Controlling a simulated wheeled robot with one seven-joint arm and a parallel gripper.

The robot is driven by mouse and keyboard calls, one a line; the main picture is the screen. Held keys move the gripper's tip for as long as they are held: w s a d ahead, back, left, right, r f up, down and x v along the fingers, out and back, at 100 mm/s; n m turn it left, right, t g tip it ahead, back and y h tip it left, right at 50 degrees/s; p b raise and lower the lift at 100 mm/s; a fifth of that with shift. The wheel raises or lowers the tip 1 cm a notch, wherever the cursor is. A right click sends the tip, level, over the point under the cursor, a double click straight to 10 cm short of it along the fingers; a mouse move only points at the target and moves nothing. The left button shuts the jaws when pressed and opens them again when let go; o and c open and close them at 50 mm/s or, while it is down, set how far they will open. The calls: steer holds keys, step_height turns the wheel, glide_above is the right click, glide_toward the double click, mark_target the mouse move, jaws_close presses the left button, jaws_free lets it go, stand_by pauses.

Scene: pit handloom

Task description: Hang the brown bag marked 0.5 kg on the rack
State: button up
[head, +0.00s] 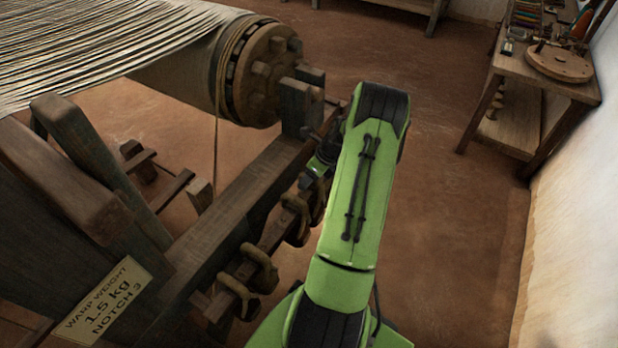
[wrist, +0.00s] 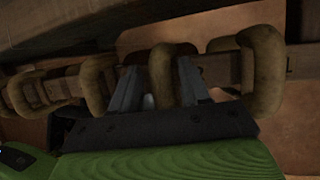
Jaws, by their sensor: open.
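Several brown bags with thick loop handles hang in a row along a wooden rack rail (head: 275,235) beside the loom; one is the near bag (head: 262,272). No 0.5 kg mark is readable on any bag, so I cannot tell which one it is. My gripper (head: 318,168) is at the far part of this row, largely hidden behind my green arm. In the wrist view my gripper (wrist: 157,85) is open, with its two grey fingers on either side of a brown loop (wrist: 163,72). Whether they touch it is unclear. Another loop (wrist: 263,70) stands to the right.
The warp roller (head: 265,75) and a thick beam (head: 235,190) lie close to the left of my arm. A side table (head: 550,75) stands at the right wall. The floor between is clear.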

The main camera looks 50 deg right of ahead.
steer(key=p+v, duration=0.6)
steer(key=v, duration=0.9)
steer(key=shift+s+r, duration=0.2)
steer(key=shift+r, duration=0.15)
steer(key=w+a+r+n+g+h+p, duration=0.1)
steer(key=w+a+r+n+p, duration=0.25)
steer(key=a+r+n, duration=0.55)
steer(key=w+a+r+n+g+h+p, duration=0.15)
steer(key=w+a+r+n, duration=0.25)
steer(key=a+r+n, duration=0.5)
steer(key=s+a+r+n+t+p, duration=0.2)
steer(key=s+a+r+n, duration=0.4)
steer(key=a, duration=0.4)
steer(key=s+a+r+n+t+p, duration=0.2)
steer(key=s+a+r+n, duration=0.4)
steer(key=n, duration=0.5)
steer(key=s+a+p, duration=0.1)
steer(key=s+a, duration=0.1)
steer(key=a, duration=0.1)
steer(key=shift+a+r+p, duration=0.4)
